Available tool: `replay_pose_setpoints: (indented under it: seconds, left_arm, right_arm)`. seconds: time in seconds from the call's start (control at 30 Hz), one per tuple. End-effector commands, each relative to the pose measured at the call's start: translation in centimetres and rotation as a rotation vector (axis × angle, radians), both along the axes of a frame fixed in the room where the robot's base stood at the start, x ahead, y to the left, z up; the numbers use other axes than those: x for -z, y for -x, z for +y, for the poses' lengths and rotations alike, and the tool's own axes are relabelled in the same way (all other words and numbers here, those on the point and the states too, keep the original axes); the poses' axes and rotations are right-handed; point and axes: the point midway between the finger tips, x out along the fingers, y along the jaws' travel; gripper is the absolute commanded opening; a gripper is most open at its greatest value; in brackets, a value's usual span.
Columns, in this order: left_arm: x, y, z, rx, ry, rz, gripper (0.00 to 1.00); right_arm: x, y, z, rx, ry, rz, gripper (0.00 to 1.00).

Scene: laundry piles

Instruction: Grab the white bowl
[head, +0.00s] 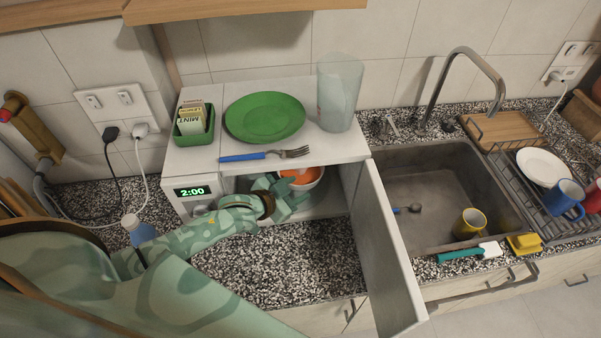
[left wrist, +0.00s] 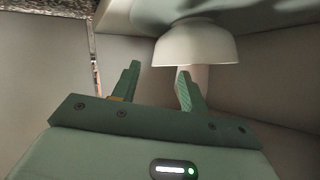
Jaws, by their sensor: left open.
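The white bowl (head: 312,185), with something orange in it, sits inside the open microwave (head: 180,182). My left gripper (head: 284,196) reaches in through the front opening, just left of the bowl, and partly hides it. In the left wrist view the bowl (left wrist: 195,46) appears rim-down at the top. My left gripper's two fingers (left wrist: 158,70) are apart there with nothing held between them. One fingertip overlaps the bowl's rim area in the picture; I cannot tell whether it touches. My right gripper is not in view.
The microwave's open door (head: 385,245) juts forward at the right. On top stand a green plate (head: 265,117), a fork (head: 265,155), a glass (head: 339,95) and a green box (head: 194,122). A sink (head: 430,195) lies right. The counter (head: 290,262) in front is mostly clear.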

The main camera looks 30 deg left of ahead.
Motion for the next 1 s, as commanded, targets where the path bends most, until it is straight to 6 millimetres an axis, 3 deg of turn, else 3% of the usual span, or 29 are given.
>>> replay_pose_setpoints:
  seconds: [0.33, 0.63, 0.8, 1.0]
  left_arm:
    - [2.5, -4.7, -1.2, 0.0, 0.0, 0.0, 0.44]
    - [2.7, -5.2, -1.3, 0.0, 0.0, 0.0, 0.44]
    - [2.7, -5.1, -1.3, 0.001, 0.0, 0.0, 0.0]
    - [2.6, -5.2, -1.4, 0.001, 0.001, -0.002, 0.0]
  right_arm:
    - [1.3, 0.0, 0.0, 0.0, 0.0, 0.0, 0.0]
    - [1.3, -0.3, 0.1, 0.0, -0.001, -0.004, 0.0]
    - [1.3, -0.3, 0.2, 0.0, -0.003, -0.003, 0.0]
    - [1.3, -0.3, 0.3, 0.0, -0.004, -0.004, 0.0]
